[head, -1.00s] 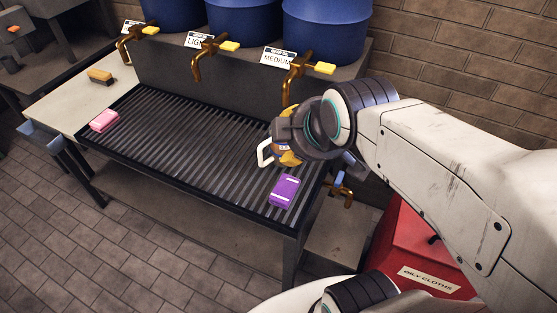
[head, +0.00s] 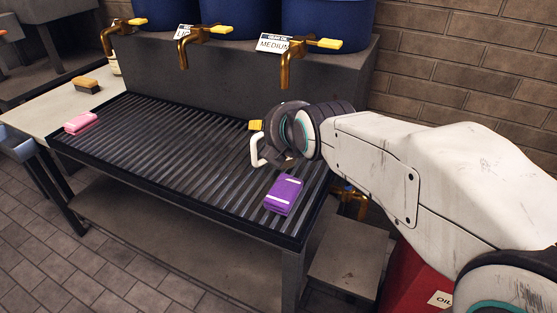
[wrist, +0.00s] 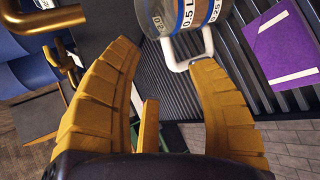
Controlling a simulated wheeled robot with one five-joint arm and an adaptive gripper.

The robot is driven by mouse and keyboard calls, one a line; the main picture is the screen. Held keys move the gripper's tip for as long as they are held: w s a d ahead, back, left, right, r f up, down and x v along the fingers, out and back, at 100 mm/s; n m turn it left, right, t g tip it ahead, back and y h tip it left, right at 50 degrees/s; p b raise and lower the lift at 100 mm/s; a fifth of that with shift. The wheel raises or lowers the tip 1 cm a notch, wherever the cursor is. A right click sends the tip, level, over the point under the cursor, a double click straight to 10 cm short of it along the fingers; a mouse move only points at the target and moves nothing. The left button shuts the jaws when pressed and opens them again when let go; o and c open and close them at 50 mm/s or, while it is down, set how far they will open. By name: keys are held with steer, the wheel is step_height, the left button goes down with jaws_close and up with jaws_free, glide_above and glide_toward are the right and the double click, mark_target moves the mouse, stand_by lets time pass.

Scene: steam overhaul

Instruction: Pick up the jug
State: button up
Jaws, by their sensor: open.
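The jug (wrist: 186,14) is at the top of the wrist view, a clear vessel with a blue band, volume marks and a white handle (wrist: 181,58). In the head view only its white handle (head: 257,151) shows clearly, over the slatted rack; my gripper hides most of the body. My gripper (wrist: 163,56) is open, its yellow fingers spread. The handle reaches toward the gap between the fingertips, close to the right one. I cannot tell whether they touch. In the head view my gripper (head: 270,140) is right beside the jug.
A purple packet (head: 284,194) lies on the rack (head: 170,150) in front of the jug. A pink packet (head: 81,122) and a brush (head: 87,84) are at the left. Brass taps (head: 290,65) jut from blue drums (head: 328,20) behind. The rack's middle is clear.

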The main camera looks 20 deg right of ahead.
steer(key=shift+f+b+x, duration=0.25)
steer(key=shift+b+x, duration=3.25)
steer(key=shift+x, duration=0.55)
steer(key=shift+o, duration=0.2)
steer(key=shift+s+d, duration=0.1)
steer(key=shift+s, duration=0.1)
jaws_close()
steer(key=shift+r, duration=0.1)
